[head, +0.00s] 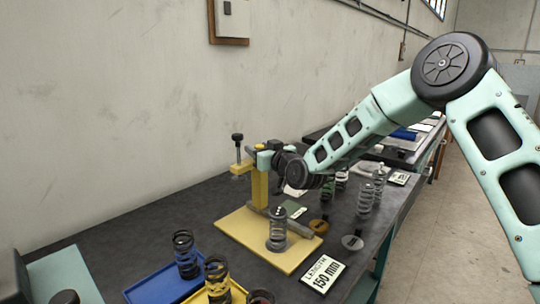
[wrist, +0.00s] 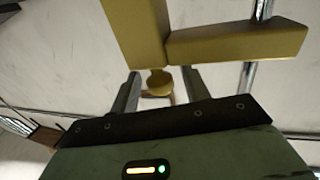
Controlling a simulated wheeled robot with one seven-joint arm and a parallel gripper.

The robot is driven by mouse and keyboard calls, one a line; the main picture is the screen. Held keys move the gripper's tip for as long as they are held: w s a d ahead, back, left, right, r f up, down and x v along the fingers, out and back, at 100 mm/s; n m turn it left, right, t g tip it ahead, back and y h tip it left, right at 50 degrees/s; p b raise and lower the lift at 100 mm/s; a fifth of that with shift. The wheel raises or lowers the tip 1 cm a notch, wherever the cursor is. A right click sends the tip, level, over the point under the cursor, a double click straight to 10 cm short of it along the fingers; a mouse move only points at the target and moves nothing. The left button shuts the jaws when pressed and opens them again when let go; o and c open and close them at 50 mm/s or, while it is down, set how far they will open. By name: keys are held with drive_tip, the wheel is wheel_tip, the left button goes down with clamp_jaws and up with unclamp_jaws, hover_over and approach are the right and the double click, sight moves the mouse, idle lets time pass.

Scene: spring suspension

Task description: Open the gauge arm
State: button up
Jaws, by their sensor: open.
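The yellow gauge stand has a post (head: 260,188) rising from a flat yellow base plate (head: 240,225). The gauge arm (head: 241,168) sticks out to the left near the top of the post, with a black-knobbed vertical rod (head: 238,146) through it. A grey coil spring (head: 277,230) stands upright on the base. My gripper (head: 262,158) is at the top of the post. In the wrist view, the open fingers of my gripper (wrist: 160,90) stand on either side of a small round yellow knob (wrist: 159,82), and the yellow arm (wrist: 236,42) extends right. I cannot tell whether the fingers touch the knob.
A blue tray (head: 148,291) with a black spring (head: 186,255) and a yellow tray (head: 236,291) with another stand at the front. A card reading "LENGTH 150 mm" (head: 323,274) lies right of the base. More springs (head: 365,200) stand behind. The wall is close behind the stand.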

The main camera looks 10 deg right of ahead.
drive_tip(key=b+v, duration=0.3)
drive_tip(key=v, duration=1.4)
drive_tip(key=s+d+f+m+g+h, duration=0.1)
drive_tip(key=s+d+f+g+h, duration=0.1)
drive_tip(key=s+d+f+g, duration=0.4)
drive_tip(key=s+d+f+m+g+h, duration=0.2)
drive_tip(key=s+g, duration=0.1)
drive_tip(key=s, duration=0.5)
drive_tip(key=s+d+f+m+g+h, duration=0.1)
drive_tip(key=s+d+f+g+h, duration=0.1)
drive_tip(key=s+d+f+g, duration=0.45)
drive_tip(key=s+a+r+n+p, duration=0.1)
drive_tip(key=s+a+r+n, duration=0.2)
drive_tip(key=s+a, duration=0.4)
drive_tip(key=s+a+r+n+g+p, duration=0.1)
drive_tip(key=s+a+r+n, duration=0.3)
drive_tip(key=s+a, duration=0.4)
drive_tip(key=a, duration=0.5)
drive_tip(key=shift+s+a+p, duration=0.25)
drive_tip(key=shift+a+p, duration=0.05)
